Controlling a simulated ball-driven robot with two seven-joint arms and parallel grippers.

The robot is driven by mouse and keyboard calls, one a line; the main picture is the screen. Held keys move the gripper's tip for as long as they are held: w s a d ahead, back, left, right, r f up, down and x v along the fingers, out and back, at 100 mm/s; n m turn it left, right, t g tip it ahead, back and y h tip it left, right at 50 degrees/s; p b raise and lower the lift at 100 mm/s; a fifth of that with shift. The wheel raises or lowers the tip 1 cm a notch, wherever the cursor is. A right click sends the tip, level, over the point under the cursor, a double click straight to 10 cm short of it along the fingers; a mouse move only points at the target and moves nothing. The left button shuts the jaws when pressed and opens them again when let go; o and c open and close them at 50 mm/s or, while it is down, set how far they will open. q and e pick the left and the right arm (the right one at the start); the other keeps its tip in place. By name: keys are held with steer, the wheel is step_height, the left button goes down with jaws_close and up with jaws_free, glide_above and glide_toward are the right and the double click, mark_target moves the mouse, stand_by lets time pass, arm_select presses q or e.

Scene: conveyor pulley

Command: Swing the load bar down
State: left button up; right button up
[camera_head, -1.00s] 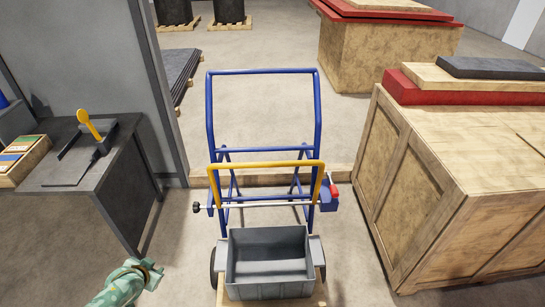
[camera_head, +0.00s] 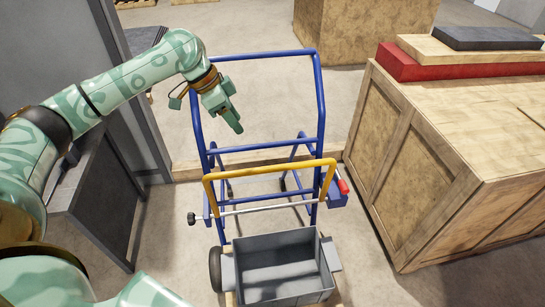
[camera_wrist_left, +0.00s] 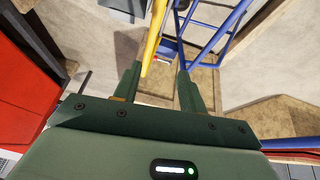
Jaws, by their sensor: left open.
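The yellow load bar (camera_head: 265,169) is a bent hoop standing raised at the front of the blue tubular frame (camera_head: 318,100). My left gripper (camera_head: 236,127) is above and behind the bar's top, near the frame's upper part, pointing down. It is open and empty. In the left wrist view the open fingers (camera_wrist_left: 160,85) show on both sides of the lower end of the yellow bar (camera_wrist_left: 154,38); whether the bar lies at finger depth I cannot tell. My right gripper is not in view.
A grey open bin (camera_head: 270,245) sits in front of the frame, with a wheel (camera_head: 215,268) beside it. A red-handled lever (camera_head: 343,187) is at the frame's right. A large wooden crate (camera_head: 420,170) stands right, and a dark table (camera_head: 105,200) left.

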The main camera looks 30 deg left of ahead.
arm_select(q)
steer(key=shift+m+g, duration=0.3)
steer(key=b+x, duration=0.1)
steer(key=x, duration=0.4)
steer(key=s+b+x, duration=0.1)
steer(key=b+x, duration=0.1)
steer(key=x, duration=0.3)
steer(key=b+x, duration=0.1)
steer(key=x, duration=0.5)
steer(key=shift+s+a+f+b, duration=0.15)
steer(key=shift+s+f+b, duration=0.05)
steer(key=shift+f+b, duration=0.15)
steer(key=shift+c, duration=0.2)
jaws_close()
steer(key=shift+r, duration=0.1)
